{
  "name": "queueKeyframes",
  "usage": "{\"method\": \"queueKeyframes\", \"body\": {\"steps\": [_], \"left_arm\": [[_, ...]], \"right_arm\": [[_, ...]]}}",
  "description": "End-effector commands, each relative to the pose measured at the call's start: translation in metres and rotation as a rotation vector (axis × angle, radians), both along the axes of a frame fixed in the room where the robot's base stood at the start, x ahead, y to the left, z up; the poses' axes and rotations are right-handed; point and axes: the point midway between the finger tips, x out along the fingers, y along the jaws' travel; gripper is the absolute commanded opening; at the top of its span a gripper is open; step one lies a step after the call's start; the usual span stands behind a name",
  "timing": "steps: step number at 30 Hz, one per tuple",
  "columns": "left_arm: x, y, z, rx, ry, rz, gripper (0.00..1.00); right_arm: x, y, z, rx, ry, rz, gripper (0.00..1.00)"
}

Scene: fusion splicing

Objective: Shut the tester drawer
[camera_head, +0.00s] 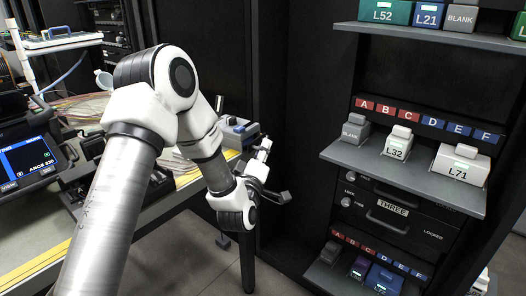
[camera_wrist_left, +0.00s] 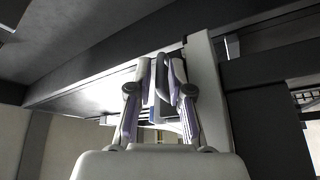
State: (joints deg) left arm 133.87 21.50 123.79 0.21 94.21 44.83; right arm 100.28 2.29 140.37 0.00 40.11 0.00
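No drawer is labelled as the tester drawer. A dark drawer front (camera_head: 375,204) marked THREE, with a bar handle (camera_head: 387,223) and LOCKED lettering, sits in the rack at right. Above it, a grey shelf or tray (camera_head: 345,152) sticks out, carrying units labelled BLANK (camera_head: 352,132), L32 (camera_head: 397,147) and L71 (camera_head: 461,168). My left gripper (camera_head: 266,160) is left of the rack, apart from these fronts. My right gripper is out of view.
A bench (camera_head: 55,262) with a yellow-striped edge, a screen device (camera_head: 28,160) and cables stands at left. A blue-grey box (camera_head: 238,130) lies behind my gripper. An upper shelf (camera_head: 440,35) holds L52 and L21 units. Floor (camera_head: 190,255) shows between bench and rack.

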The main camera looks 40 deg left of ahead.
Motion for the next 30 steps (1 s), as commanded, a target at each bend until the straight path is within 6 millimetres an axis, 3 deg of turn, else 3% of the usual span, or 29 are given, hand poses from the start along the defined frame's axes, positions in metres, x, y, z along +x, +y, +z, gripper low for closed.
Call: {"method": "queueKeyframes", "body": {"steps": [2,3,4,23,24,30], "left_arm": [[0.0,0.0,0.0,0.0,0.0,0.0,0.16],[0.0,0.0,0.0,0.0,0.0,0.0,0.02],[0.0,0.0,0.0,0.0,0.0,0.0,0.0],[0.0,0.011,0.0,0.0,-0.001,0.004,0.0],[0.0,0.011,0.001,0.001,-0.002,0.004,0.2],[-0.001,0.01,0.0,0.0,-0.001,0.004,0.2]], "right_arm": [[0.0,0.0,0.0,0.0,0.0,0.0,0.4],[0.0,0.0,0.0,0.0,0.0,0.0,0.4],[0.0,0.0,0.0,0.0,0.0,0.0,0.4],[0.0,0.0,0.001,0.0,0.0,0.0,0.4],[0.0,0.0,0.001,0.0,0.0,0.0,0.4],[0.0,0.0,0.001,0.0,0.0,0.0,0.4]]}}
